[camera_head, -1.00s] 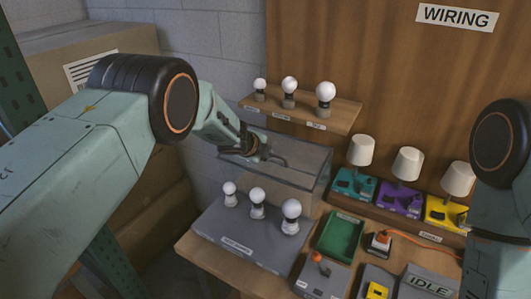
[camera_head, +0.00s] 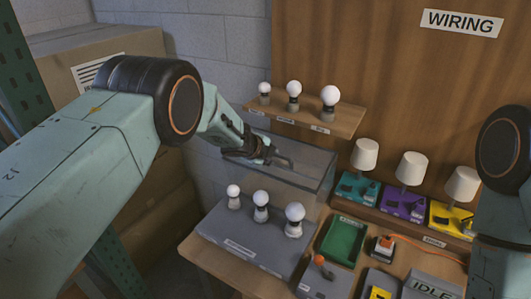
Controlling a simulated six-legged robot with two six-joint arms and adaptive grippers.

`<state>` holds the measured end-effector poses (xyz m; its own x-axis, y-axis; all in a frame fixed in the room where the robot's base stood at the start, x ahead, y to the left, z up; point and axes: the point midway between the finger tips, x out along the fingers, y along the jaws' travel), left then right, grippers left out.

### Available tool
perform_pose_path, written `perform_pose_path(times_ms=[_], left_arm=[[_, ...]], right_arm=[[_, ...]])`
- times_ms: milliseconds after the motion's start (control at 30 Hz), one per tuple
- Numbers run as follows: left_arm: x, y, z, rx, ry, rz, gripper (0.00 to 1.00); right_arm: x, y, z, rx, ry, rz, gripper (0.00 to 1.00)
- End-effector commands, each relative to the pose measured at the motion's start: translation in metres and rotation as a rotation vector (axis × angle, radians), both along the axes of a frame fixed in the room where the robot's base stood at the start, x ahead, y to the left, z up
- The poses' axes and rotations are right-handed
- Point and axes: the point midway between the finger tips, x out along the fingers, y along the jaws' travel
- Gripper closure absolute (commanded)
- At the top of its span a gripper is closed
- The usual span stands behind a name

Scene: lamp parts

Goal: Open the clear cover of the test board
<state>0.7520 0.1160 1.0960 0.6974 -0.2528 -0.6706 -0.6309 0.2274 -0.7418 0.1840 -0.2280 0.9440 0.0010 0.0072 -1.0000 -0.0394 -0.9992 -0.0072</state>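The test board (camera_head: 215,236) is a grey panel on the table, with three round white bulbs (camera_head: 261,206) standing in a row on it. Its clear cover (camera_head: 312,178) is a see-through box, raised and standing up behind the bulbs. The bulbs are uncovered from the front. My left gripper (camera_head: 277,158) is at the upper part of the cover, over its clear face. Its fingers are small and dark here, and I cannot tell if they touch or hold the cover. My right arm shows at the right edge, but its gripper is out of view.
A wooden shelf (camera_head: 346,118) with three bulbs hangs just above the cover. To the right are a green tray (camera_head: 342,242), several coloured lamp bases with white-shaded lamps (camera_head: 411,167), and a grey box marked IDLE (camera_head: 432,288). Cardboard boxes (camera_head: 100,60) stand at left.

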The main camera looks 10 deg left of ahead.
Motion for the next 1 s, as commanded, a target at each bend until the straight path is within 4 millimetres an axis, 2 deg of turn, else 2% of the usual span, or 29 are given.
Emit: perform_pose_path(times_ms=[267, 800, 1000], left_arm=[[-0.016, 0.006, 0.014, -0.001, 0.004, 0.002, 0.81], [-0.066, 0.024, 0.066, 0.0, -0.003, 0.002, 0.81], [-0.079, 0.028, 0.078, 0.0, -0.003, 0.001, 0.81]], right_arm=[[0.0, 0.0, 0.0, 0.0, 0.0, 0.0, 1.0], [0.0, 0.0, 0.0, 0.0, 0.0, 0.0, 1.0], [0.0, 0.0, 0.0, 0.0, 0.0, 0.0, 1.0]])
